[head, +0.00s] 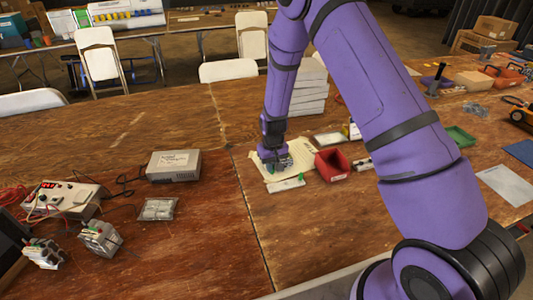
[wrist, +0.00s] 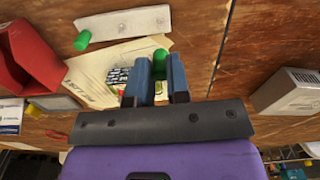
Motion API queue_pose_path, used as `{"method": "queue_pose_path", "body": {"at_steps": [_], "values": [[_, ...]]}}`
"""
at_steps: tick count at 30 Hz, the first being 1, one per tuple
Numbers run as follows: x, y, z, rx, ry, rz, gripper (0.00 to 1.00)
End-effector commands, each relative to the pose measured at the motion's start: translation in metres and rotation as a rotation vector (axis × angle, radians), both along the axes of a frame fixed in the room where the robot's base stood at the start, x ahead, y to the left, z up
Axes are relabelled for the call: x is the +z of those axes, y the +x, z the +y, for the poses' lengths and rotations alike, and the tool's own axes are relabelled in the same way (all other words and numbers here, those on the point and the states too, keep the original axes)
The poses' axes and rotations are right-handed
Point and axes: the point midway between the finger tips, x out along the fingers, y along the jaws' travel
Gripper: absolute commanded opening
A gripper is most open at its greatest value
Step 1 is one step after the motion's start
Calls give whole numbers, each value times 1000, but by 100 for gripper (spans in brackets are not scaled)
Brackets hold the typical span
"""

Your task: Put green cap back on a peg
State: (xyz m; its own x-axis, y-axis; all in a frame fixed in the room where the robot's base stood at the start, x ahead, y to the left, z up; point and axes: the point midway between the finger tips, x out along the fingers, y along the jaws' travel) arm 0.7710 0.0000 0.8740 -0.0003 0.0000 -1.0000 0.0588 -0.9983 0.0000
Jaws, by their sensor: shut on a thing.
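My gripper (wrist: 160,76) has its two blue fingers closed on a green cap (wrist: 159,62), which shows between the fingertips in the wrist view. In the head view my gripper (head: 274,163) is low over the table, and the held cap is mostly hidden. A pale strip-shaped board (wrist: 125,22) lies just beyond the fingers, apart from the held cap. It also shows in the head view (head: 286,185). A second green cap (wrist: 82,40) is at one end of the board. Small dark marks show along the board; I cannot clearly make out bare pegs.
Cream papers (head: 250,163) lie under my gripper. A red bin (head: 332,165) stands close to the right of the board. A grey box (head: 173,165) and a meter with red digits (head: 62,199) are to the left. The table in front of the board is clear.

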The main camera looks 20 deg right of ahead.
Motion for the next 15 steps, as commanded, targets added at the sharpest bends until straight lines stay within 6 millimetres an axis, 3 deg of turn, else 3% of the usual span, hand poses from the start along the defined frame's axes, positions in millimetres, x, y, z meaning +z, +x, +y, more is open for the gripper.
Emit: {"method": "queue_pose_path", "body": {"at_steps": [15], "values": [[-24, -1, 0, 0, 0, 2, 3]]}}
